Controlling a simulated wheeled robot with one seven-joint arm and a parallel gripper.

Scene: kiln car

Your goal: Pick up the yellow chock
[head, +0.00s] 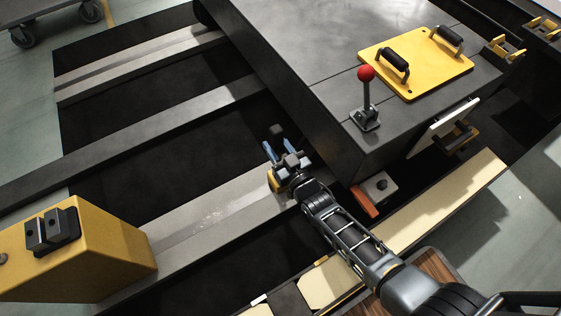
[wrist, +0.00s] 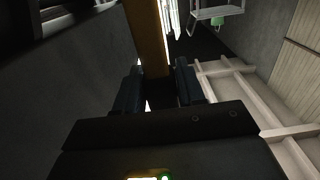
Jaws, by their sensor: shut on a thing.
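My gripper (head: 279,150) is above the dark frame, just left of the grey deck's front corner. In the wrist view, its two dark fingers (wrist: 158,84) are on either side of a dull yellow bar, which I take to be the yellow chock (wrist: 149,38). The gripper is shut on it. In the head view, a small yellow patch (head: 273,182) shows at the left of the gripper, and a dark block (head: 277,130) shows just past the fingertips. The gripper hides most of the held thing there. I cannot tell whether it touches the rail below.
The grey deck (head: 290,50) carries a red-knobbed lever (head: 366,95) and a yellow plate (head: 425,65) with two black handles. A large yellow block (head: 95,255) stands at lower left. An orange-edged block (head: 372,193) lies beside my arm. Pale rails cross dark open gaps.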

